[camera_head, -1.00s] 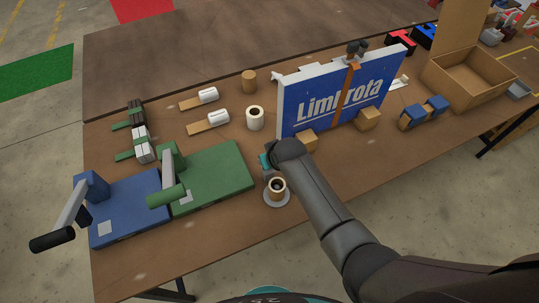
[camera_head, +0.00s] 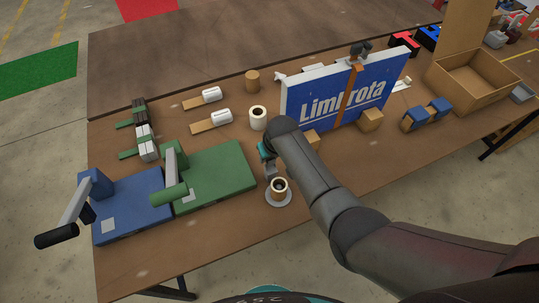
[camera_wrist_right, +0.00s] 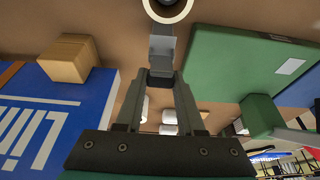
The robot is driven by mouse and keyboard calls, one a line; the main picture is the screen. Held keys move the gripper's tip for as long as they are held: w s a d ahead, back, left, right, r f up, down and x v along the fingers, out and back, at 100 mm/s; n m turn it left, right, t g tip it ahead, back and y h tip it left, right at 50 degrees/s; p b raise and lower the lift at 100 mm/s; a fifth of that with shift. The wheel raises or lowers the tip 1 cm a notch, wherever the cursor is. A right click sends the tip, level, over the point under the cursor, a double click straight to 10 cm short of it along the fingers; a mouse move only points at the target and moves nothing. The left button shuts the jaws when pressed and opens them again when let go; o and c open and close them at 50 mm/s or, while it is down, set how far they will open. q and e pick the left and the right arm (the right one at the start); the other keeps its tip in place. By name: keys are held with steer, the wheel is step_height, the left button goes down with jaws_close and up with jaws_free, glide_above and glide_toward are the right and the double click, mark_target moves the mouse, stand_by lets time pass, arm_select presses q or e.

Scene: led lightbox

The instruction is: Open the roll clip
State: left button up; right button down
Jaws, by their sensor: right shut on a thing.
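A small brown roll with a white rim and dark centre (camera_head: 280,186) stands on a pale round base (camera_head: 281,201) near the table's front edge. It shows partly at the top of the right wrist view (camera_wrist_right: 168,8). A grey clip piece (camera_wrist_right: 161,48) reaches from beside the roll to my right gripper (camera_wrist_right: 160,80). The fingers are shut on its end. In the head view my right gripper (camera_head: 270,170) is just behind and left of the roll, partly covered by my own wrist. My left gripper is not in view.
A green press (camera_head: 215,178) and a blue press (camera_head: 130,208) stand left of the roll. A blue "Limprota" sign (camera_head: 330,104) stands upright behind, with wooden blocks (camera_head: 371,119) at its foot. A white roll (camera_head: 258,117) stands farther back.

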steer(key=c, duration=0.5)
jaws_free()
steer(key=shift+r, duration=0.1)
steer(key=shift+v, duration=0.9)
steer(key=v, duration=1.3)
steer(key=shift+s, duration=0.1)
